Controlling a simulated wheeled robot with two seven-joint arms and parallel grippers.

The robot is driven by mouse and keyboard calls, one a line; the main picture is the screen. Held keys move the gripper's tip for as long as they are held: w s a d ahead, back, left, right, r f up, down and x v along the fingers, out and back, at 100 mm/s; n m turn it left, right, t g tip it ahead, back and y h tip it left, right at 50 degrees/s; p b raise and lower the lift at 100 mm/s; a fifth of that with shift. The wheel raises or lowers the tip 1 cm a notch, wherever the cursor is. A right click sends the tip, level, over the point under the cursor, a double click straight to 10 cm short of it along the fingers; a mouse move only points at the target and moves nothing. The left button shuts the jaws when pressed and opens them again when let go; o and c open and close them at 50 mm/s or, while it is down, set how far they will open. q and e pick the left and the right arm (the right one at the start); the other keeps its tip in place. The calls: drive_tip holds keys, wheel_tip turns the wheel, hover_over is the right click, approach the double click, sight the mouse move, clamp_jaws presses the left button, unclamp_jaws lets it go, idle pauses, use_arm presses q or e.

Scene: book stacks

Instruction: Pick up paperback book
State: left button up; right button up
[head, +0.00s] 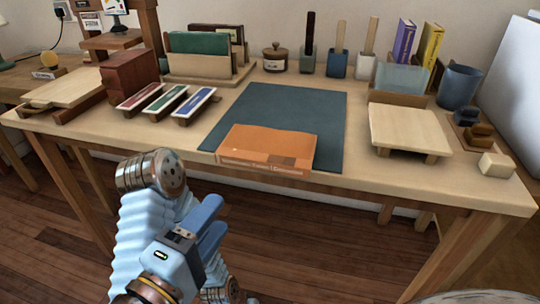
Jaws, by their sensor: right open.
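An orange paperback book (265,144) lies flat on a dark blue-grey mat (300,108) at the front middle of the table. My left gripper is not in view.
Colored slim books on stands (168,101) sit left of the mat. A low wooden stand (408,127) and a blue cup (459,85) are at right. Upright green books in a wooden holder (196,65) and a lidded jar (275,58) stand behind. The mat behind the book is clear.

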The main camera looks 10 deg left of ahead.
approach(254, 165)
drive_tip(key=x, duration=0.4)
drive_tip(key=shift+a+f+p, duration=0.1)
drive_tip(key=shift+f+p, duration=0.2)
drive_tip(key=x, duration=0.3)
drive_tip(key=p+x, duration=0.1)
drive_tip(key=shift+w+d+r, duration=0.2)
drive_tip(key=shift+r, duration=0.15)
drive_tip(key=shift+w, duration=0.4)
clamp_jaws()
